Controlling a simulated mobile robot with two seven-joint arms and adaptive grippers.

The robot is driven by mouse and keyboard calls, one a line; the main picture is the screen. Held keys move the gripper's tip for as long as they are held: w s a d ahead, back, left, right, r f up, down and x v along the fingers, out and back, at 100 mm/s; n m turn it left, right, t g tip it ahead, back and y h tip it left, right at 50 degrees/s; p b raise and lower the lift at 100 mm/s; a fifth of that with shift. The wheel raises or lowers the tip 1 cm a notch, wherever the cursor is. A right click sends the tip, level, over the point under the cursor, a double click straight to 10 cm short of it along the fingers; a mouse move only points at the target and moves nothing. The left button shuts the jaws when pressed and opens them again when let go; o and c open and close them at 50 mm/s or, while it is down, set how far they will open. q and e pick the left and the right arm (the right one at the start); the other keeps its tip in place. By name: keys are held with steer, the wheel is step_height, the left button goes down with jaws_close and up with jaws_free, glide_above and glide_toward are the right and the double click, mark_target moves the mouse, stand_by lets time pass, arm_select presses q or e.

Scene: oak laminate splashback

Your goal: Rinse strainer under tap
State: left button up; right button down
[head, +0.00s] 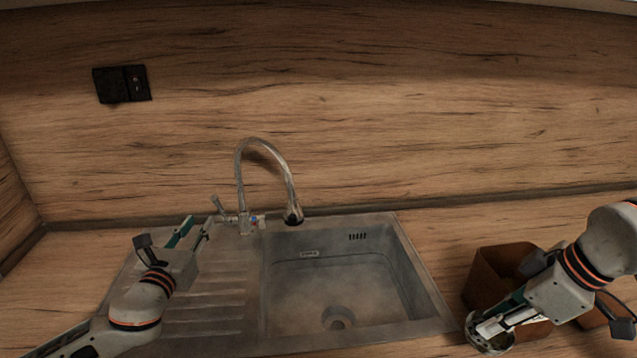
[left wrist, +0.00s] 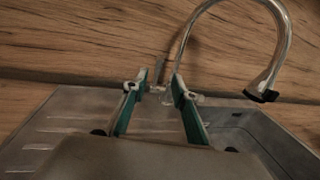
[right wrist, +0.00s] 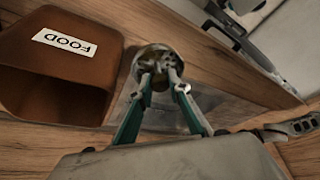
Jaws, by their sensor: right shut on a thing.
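The small round metal strainer (head: 472,328) is at the lower right of the head view, right of the sink. My right gripper (right wrist: 160,77) is shut on the strainer (right wrist: 155,56), holding it by its near side. The curved metal tap (head: 291,188) stands behind the sink, its spout end above the basin's back edge; no water shows. Its lever (head: 216,203) is on the left of its base. My left gripper (head: 197,225) is open beside the lever. In the left wrist view, the lever (left wrist: 161,70) shows between and beyond the fingertips.
The sink basin (head: 340,290) is empty, with a drain (head: 338,318) at its bottom. A ribbed drainboard (head: 215,310) lies left of it. A brown bin labelled FOOD (right wrist: 35,75) stands right of the sink, close to my right gripper. A black socket (head: 122,84) is on the splashback.

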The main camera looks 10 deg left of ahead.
mark_target(214, 201)
arm_select(q)
steer(key=w, duration=1.2)
steer(key=shift+a+r+p, duration=0.1)
steer(key=shift+a+p, duration=0.25)
steer(key=shift+p, duration=0.05)
steer(key=shift+s, duration=0.1)
jaws_close()
